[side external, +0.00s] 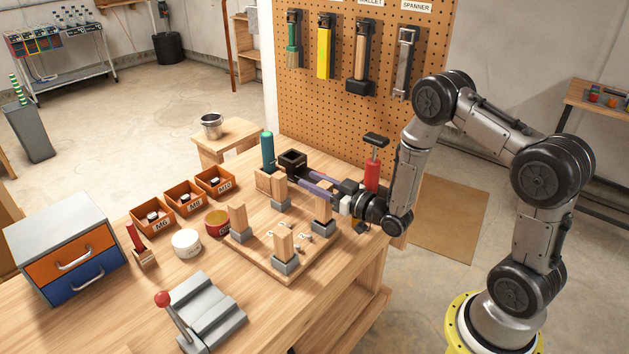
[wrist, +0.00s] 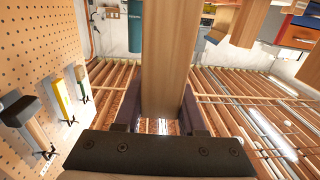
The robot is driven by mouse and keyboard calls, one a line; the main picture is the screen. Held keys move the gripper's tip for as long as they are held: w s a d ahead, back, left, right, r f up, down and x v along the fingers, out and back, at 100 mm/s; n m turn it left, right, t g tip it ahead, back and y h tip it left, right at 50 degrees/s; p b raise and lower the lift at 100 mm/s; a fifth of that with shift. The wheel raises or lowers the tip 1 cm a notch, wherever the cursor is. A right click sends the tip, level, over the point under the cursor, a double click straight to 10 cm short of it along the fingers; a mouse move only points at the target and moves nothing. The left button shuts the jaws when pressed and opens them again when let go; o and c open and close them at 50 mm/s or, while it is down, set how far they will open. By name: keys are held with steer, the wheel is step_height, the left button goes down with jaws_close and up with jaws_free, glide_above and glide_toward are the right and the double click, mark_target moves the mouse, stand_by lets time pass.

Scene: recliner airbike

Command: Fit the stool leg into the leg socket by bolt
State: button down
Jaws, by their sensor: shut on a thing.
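My gripper (side external: 297,178) reaches in from the right with its purple fingers level. It is shut on a wooden stool leg (side external: 279,189), which stands upright at a grey leg socket (side external: 281,204) at the back of the wooden seat board (side external: 262,259). I cannot tell how fully the leg is seated. In the wrist view the leg (wrist: 168,60) runs between the two fingers (wrist: 160,116). Other upright legs stand in grey sockets on the board: left (side external: 238,217), front (side external: 283,244) and right (side external: 322,207). Small pale pieces (side external: 303,238) lie on the board; no bolt is clearly made out.
Orange bins marked M6 (side external: 152,224), M8 and M10 stand left. A white tub (side external: 186,243), red-yellow tub (side external: 217,223) and grey vise-like fixture (side external: 197,311) are nearby. A teal-handled tool (side external: 267,150), black square piece (side external: 292,161) and red-handled tool (side external: 372,172) stand close behind my gripper.

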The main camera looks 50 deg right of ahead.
steer(key=shift+f, duration=1.85)
stand_by(1.5)
stand_by(0.7)
steer(key=c, duration=0.7)
jaws_free()
steer(key=shift+r, duration=0.1)
steer(key=shift+r, duration=0.95)
steer(key=o, duration=0.6)
